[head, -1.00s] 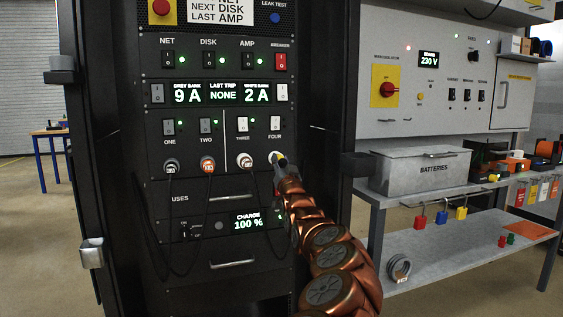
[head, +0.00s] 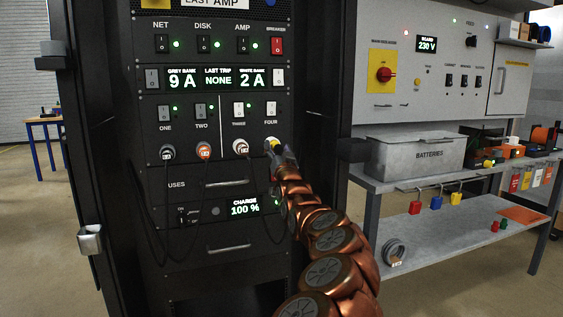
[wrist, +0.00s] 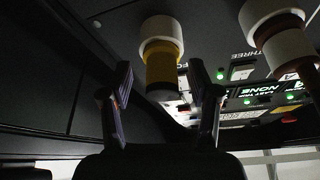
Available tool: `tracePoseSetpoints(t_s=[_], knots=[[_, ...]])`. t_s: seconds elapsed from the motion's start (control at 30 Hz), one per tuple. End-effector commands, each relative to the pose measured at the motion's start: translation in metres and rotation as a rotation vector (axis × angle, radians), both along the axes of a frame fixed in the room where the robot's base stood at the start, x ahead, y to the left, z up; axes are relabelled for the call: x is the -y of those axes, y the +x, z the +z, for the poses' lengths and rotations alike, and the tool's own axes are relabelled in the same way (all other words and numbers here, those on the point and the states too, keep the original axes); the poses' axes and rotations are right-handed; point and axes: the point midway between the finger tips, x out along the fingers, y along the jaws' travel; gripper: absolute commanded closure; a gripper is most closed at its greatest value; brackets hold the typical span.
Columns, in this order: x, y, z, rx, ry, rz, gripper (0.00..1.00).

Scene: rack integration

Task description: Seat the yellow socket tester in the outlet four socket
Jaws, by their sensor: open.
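The yellow socket tester (wrist: 163,66) stands in the white round outlet four socket (wrist: 158,27) in the wrist view, with its yellow body pointing out of the panel. I cannot tell whether it is fully home. In the head view the tester (head: 270,145) is a small yellow spot under the FOUR label, and my gripper hides most of the socket. My gripper (wrist: 161,80) is open, one finger on each side of the tester's outer end, with gaps visible between fingers and tester. In the head view my gripper (head: 283,155) is right at the outlet.
Outlets one (head: 167,153), two (head: 203,151) and three (head: 240,148) hold plugs with hanging cables, close to the left of my gripper. The dark rack post (head: 325,90) stands to the right, before a bench with a batteries box (head: 415,160).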

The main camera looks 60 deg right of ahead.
Motion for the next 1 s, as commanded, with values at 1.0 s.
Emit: tracePoseSetpoints(t_s=[1.0], knots=[[-0.060,-0.053,-0.031,0.001,0.000,0.001,0.38]])
